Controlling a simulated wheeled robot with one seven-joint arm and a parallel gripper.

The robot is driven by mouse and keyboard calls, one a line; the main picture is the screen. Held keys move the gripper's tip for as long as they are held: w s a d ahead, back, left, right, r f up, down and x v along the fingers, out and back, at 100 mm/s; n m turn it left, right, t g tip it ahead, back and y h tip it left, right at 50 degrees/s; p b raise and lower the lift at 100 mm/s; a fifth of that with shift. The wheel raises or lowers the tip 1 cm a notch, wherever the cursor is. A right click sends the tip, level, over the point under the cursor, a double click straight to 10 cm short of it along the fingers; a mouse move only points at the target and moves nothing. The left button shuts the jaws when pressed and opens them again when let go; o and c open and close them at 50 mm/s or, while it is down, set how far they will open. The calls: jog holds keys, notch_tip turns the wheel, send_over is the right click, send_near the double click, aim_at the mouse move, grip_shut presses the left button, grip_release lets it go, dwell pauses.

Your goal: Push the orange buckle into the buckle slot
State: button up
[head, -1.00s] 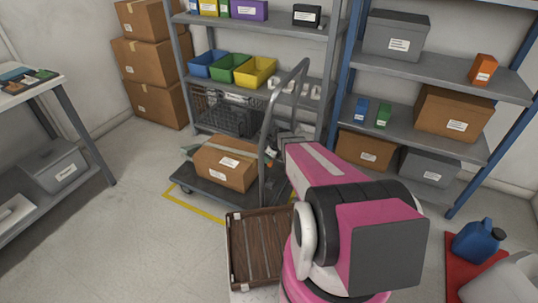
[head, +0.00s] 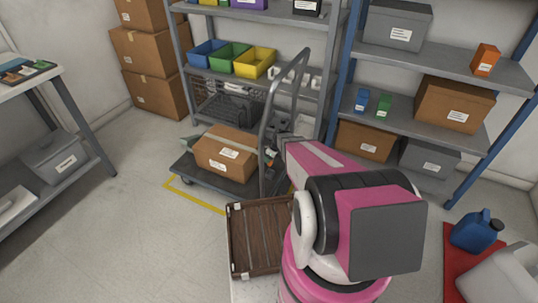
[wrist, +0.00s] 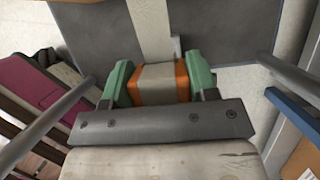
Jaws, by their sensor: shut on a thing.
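The orange buckle (wrist: 181,82), with a beige strap band across its middle, sits between the two green fingers of my gripper (wrist: 158,72) in the wrist view. The fingers are shut on its two sides. A beige strap (wrist: 152,28) runs from just beyond the buckle toward the top of the picture. I cannot make out the buckle slot; the buckle and gripper may hide it. In the head view, my gripper is mostly hidden behind my arm and the cart handle, at the right side of the strapped cardboard box (head: 224,160).
The box stands on a dark platform cart (head: 205,184) whose grey handle (head: 268,115) rises close to my arm. A brown slatted crate (head: 255,238) lies in front. Shelving with bins stands behind. A blue jug (head: 476,232) is at right. Floor at left is clear.

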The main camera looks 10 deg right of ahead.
jog(key=shift+f, duration=4.35)
jog(key=o, duration=1.1)
jog(key=shift+c, duration=0.2)
jog(key=v, duration=1)
jog(key=shift+r, duration=0.4)
jog(key=shift+d, duration=0.1)
